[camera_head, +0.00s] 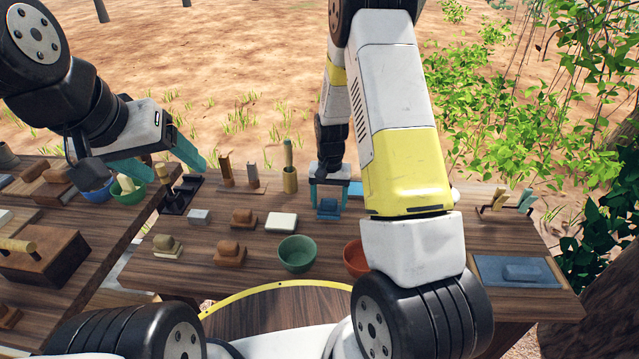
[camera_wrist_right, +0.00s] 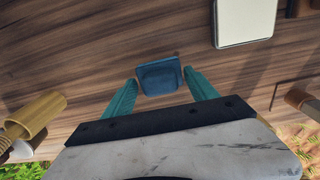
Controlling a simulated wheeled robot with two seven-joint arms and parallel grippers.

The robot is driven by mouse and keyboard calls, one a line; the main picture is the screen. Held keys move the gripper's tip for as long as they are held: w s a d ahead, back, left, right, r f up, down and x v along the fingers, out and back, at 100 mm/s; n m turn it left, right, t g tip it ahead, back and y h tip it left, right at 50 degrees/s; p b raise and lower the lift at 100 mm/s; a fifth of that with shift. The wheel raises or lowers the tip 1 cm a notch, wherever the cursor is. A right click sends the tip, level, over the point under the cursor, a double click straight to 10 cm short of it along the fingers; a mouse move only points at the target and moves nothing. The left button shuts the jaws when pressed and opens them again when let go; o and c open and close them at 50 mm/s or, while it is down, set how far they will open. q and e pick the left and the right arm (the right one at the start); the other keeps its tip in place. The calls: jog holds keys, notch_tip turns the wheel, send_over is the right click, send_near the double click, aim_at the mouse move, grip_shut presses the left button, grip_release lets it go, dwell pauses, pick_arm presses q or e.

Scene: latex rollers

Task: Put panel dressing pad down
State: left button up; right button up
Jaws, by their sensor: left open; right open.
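A blue pad (camera_head: 328,208), which looks like the panel dressing pad, rests on the wooden table with its raised block upward. It also shows in the right wrist view (camera_wrist_right: 159,76), between the fingertips and apart from them as far as I can see. My right gripper (camera_head: 329,194) is open, with its teal fingers on either side of the pad's near end in the wrist view (camera_wrist_right: 161,82). My left gripper (camera_head: 177,170) is open and empty, raised above the left part of the table near a green bowl (camera_head: 127,190).
A white block (camera_head: 281,222), a green bowl (camera_head: 296,254) and an orange bowl (camera_head: 356,258) stand close by. A bamboo cup (camera_head: 290,180) is left of my right gripper. A blue-grey tray (camera_head: 516,271) lies at the right. Brown pads sit at the left.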

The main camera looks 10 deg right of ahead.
notch_tip(320, 180, up, 11)
notch_tip(320, 180, up, 11)
jog(key=n+t+y, duration=0.1)
jog(key=t, duration=0.1)
send_over(328, 202)
jog(key=s, duration=0.6)
jog(key=s+a+r+n+t, duration=0.1)
jog(key=s+r+t, duration=0.1)
jog(key=s+r, duration=0.3)
jog(key=s+r+n+t+y, duration=0.1)
jog(key=s+r, duration=0.5)
jog(key=s, duration=0.6)
jog(key=shift+s+a+r+n+t, duration=0.3)
jog(key=shift+a+n+t, duration=0.1)
jog(key=shift+t, duration=0.2)
